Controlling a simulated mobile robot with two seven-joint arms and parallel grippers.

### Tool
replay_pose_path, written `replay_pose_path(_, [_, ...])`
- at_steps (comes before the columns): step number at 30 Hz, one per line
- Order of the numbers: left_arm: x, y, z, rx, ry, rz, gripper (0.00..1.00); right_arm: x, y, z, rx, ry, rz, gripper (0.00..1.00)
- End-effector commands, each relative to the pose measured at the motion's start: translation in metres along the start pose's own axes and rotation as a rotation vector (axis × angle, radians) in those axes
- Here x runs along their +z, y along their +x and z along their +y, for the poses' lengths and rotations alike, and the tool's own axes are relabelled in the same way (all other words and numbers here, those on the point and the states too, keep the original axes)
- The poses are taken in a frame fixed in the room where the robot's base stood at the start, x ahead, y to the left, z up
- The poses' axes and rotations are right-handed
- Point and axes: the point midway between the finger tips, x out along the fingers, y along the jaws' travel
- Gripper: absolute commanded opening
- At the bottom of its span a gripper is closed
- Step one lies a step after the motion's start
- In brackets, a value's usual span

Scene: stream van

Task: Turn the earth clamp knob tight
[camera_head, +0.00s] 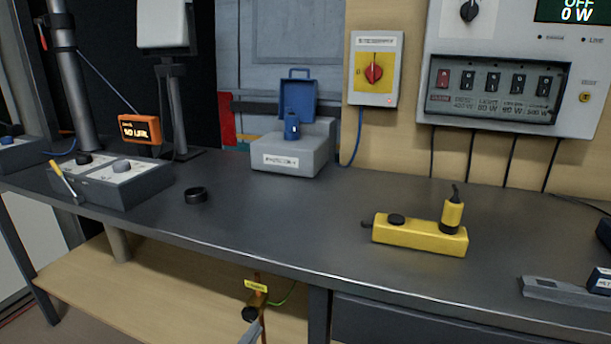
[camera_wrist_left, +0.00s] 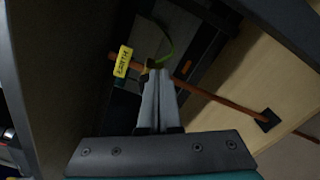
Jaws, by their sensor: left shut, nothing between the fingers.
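The earth clamp (camera_head: 258,299) sits below the front edge of the workbench, on a copper-coloured rod with a yellow label and a green wire. Its dark knob (camera_head: 250,314) faces out toward me. In the left wrist view the yellow label (camera_wrist_left: 123,61) and the rod (camera_wrist_left: 215,100) show, but the knob cannot be made out clearly near the fingertips. My left gripper (camera_head: 261,323) is shut and empty, its tips close to the clamp. It also shows in the left wrist view (camera_wrist_left: 156,74). I cannot tell whether the tips touch the knob. My right gripper is not in view.
The grey bench top (camera_head: 300,208) overhangs the clamp, with a wooden lower shelf (camera_head: 150,280) behind and a dark bench leg (camera_head: 318,315) just right. A yellow power strip (camera_head: 420,236) and a black ring (camera_head: 195,195) lie on the bench.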

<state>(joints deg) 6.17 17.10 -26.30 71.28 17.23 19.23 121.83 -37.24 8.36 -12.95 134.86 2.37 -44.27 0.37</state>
Motion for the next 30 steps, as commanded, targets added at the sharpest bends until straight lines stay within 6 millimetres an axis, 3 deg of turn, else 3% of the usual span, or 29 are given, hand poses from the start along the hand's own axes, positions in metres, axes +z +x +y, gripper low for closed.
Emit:
replay_pose_path(12, [0.004,-0.044,0.002,0.003,0.001,-0.007,0.0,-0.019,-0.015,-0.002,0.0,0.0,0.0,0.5])
replay_pose_path(23, [0.004,-0.045,0.001,0.004,0.006,-0.009,0.0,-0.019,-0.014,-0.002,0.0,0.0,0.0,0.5])
replay_pose_path(30, [0.01,-0.045,0.0,0.004,0.215,-0.026,0.0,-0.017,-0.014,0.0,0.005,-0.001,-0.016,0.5])
